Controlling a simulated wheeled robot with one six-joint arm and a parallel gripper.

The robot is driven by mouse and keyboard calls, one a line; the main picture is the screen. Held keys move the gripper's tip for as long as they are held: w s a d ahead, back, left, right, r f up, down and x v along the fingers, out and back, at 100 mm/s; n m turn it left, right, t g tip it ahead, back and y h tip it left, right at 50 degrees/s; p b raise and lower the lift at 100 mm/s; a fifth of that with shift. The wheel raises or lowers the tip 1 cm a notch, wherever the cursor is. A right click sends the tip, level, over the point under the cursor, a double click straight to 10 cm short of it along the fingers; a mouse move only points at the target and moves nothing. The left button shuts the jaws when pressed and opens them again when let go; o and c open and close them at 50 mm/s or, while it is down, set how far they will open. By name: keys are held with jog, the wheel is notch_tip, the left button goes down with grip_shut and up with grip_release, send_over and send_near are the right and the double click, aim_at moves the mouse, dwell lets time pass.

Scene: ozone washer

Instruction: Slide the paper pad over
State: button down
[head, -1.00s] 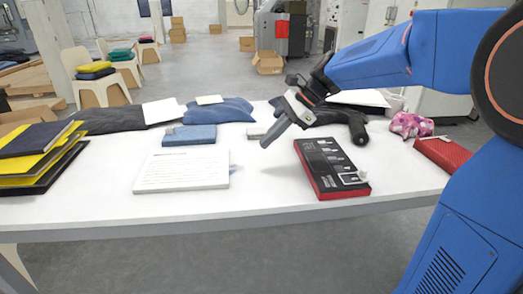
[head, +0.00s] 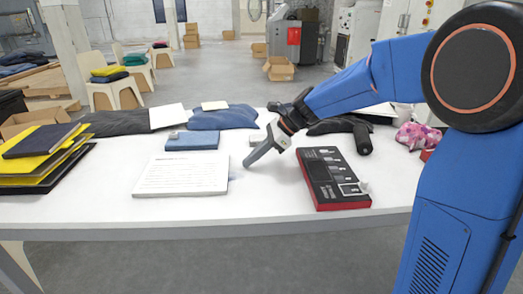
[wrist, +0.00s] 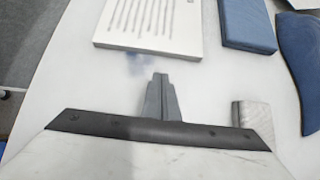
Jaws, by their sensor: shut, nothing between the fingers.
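The paper pad (head: 183,176) is a white block with printed lines, lying flat on the white table left of centre. In the wrist view the pad (wrist: 150,24) shows at the top, cut off by the frame edge. My gripper (head: 248,163) is shut and empty. Its tip is low over the table, a short way right of the pad, with a gap between them. In the wrist view the shut fingers (wrist: 159,78) point toward the pad and stand apart from it.
A black and red box (head: 330,178) lies right of my gripper. A blue box (head: 192,140) lies behind the pad. A stack of yellow and dark folders (head: 40,160) stands at the left. Folded cloth (head: 222,117) lies at the back. Bare table (head: 110,195) lies left of the pad.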

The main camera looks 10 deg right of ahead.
aim_at(167, 167)
jog(key=shift+a, duration=2)
jog(key=a, duration=2.1)
jog(key=shift+w+a, duration=0.2)
jog(key=shift+w, duration=0.2)
jog(key=shift+d, duration=0.1)
